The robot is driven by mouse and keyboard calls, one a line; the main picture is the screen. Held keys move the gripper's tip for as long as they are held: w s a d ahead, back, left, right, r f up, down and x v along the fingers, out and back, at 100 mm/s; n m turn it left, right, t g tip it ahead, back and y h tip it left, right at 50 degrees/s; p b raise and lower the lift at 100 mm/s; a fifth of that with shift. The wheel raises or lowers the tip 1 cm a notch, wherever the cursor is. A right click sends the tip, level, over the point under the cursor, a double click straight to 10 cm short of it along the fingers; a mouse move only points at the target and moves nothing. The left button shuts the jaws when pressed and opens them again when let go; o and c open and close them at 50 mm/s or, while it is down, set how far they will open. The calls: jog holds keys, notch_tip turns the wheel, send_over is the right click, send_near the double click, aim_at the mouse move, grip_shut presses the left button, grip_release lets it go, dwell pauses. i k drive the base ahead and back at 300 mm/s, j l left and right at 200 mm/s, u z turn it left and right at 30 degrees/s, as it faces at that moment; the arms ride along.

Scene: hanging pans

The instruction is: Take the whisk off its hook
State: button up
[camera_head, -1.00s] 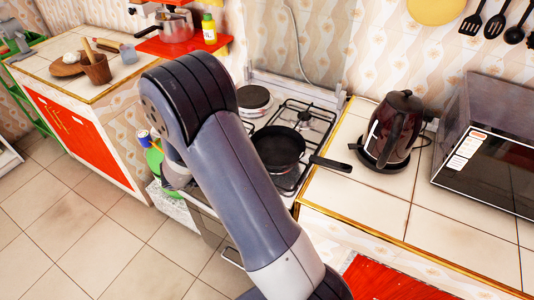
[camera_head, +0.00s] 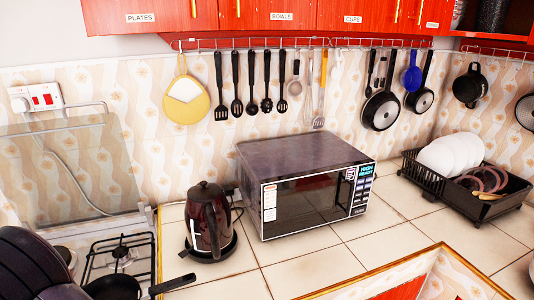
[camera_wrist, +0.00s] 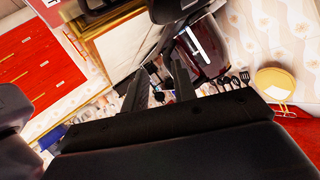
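A row of utensils hangs from the rail under the red cabinets in the head view. I cannot pick out the whisk for sure; a thin pale utensil (camera_head: 309,85) hangs between a grey spoon-like tool (camera_head: 295,80) and an orange-handled turner (camera_head: 320,95). My gripper (camera_wrist: 159,78) shows in the wrist view with its two dark fingers apart and nothing seen held between them. It is out of the head view, where only part of my arm shows at the lower left. My gripper is well away from the hanging utensils.
A dark kettle (camera_head: 207,225) and a microwave (camera_head: 305,185) stand on the tiled counter below the rail. A dish rack (camera_head: 430,180) stands far right.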

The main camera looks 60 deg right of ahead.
aim_at(310, 61)
jog(key=z, duration=0.4)
jog(key=j+z, duration=0.1)
jog(key=z, duration=0.75)
jog(key=k+j+z, duration=0.1)
jog(key=z, duration=0.3)
jog(key=i+l+z, duration=0.1)
jog(key=z, duration=0.3)
jog(key=i+z, duration=0.1)
jog(key=z, duration=0.25)
jog(key=i+l, duration=0.05)
